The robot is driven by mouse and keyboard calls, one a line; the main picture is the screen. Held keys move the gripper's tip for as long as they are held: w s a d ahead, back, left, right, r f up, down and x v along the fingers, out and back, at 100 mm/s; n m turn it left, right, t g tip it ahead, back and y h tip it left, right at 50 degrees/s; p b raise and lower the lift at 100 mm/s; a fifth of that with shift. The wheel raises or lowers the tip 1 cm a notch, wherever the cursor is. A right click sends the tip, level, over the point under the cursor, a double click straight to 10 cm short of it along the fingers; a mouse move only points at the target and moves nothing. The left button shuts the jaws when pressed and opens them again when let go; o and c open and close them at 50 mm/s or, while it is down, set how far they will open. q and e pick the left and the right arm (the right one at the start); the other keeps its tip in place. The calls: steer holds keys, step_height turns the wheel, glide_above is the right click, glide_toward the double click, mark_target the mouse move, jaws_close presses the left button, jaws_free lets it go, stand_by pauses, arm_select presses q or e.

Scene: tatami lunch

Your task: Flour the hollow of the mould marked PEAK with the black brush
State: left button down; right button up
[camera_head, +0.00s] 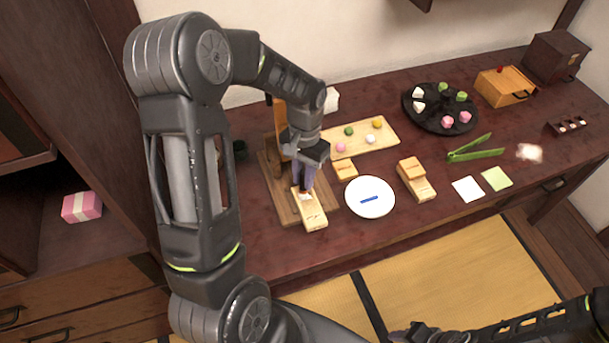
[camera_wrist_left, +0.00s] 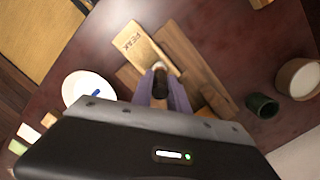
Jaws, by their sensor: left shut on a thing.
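The wooden mould marked PEAK (camera_wrist_left: 140,47) lies on a brown board; in the head view it is the pale block (camera_head: 313,216) under my left gripper. My left gripper (camera_head: 302,186) points down over the mould's far end, its purple fingers shut on the black brush (camera_wrist_left: 161,84). The brush shows as a dark piece between the fingers, with a pale tip at the mould's near end in the wrist view. Fingers and brush hide the hollow, and I cannot tell whether the tip touches it. My right gripper (camera_head: 418,332) is only partly seen at the bottom edge.
A white plate (camera_head: 383,207) with a blue strip lies right of the mould. Beyond are another wooden mould (camera_head: 416,180), a tray of sweets (camera_head: 375,142), a black round stand (camera_head: 431,122) and green tongs (camera_head: 474,154). A dark green cup (camera_wrist_left: 262,106) stands beside the board.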

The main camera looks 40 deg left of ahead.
arm_select(q)
steer(key=shift+w, duration=0.3)
stand_by(0.4)
steer(key=shift+s+d, duration=0.25)
steer(key=shift+d, duration=0.05)
steer(key=shift+w+a, duration=0.15)
stand_by(0.6)
steer(key=shift+r, duration=0.35)
steer(key=shift+r+p, duration=2.85)
steer(key=shift+r, duration=0.75)
